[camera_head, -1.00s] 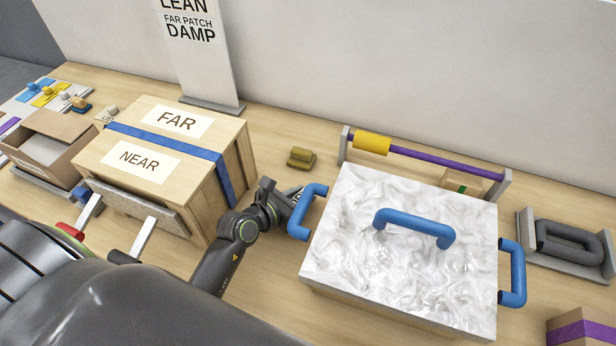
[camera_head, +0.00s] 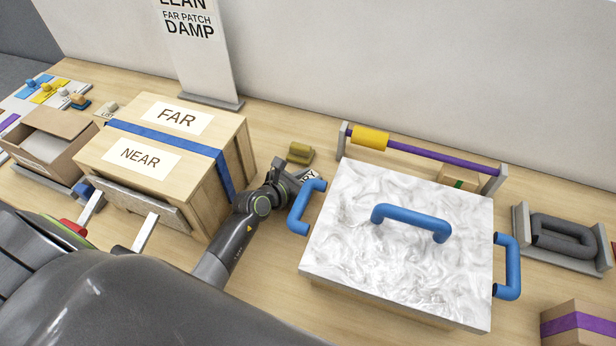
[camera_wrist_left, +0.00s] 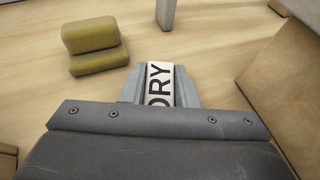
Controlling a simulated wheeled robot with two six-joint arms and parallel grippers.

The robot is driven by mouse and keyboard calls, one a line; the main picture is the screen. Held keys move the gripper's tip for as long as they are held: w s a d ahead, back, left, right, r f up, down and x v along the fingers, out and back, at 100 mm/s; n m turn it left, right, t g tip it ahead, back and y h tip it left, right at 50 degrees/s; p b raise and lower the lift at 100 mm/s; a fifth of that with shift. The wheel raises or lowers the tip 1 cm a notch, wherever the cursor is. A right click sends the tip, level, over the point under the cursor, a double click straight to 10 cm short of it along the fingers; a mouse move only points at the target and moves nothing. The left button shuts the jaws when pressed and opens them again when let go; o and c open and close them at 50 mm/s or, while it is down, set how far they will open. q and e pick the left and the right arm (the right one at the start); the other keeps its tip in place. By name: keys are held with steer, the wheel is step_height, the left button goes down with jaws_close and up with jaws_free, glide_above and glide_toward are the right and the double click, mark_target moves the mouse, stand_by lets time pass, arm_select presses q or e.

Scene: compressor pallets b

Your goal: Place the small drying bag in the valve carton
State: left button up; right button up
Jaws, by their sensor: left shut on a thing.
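My left gripper (camera_head: 296,178) is shut on a small white bag (camera_head: 308,175) with dark lettering. In the left wrist view the bag (camera_wrist_left: 158,84) shows "DRY" between the fingers (camera_wrist_left: 160,88); its lower part is hidden by the gripper body. The gripper is between the strapped wooden crate and the marble-topped box. An open cardboard carton (camera_head: 68,161) with a pale inside stands at the far left, well apart from the gripper; I cannot tell whether it is the valve carton. My right gripper is not in view.
The wooden crate (camera_head: 204,150), marked FAR and NEAR, stands left of the gripper. An olive block (camera_head: 300,153) lies just beyond it. The marble-topped box (camera_head: 345,240) with blue handles is close on the right. A rail with a purple bar (camera_head: 440,158) stands behind.

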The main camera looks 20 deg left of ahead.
arm_select(q)
steer(key=o, duration=0.9)
steer(key=shift+f, duration=0.1)
steer(key=shift+o, duration=0.2)
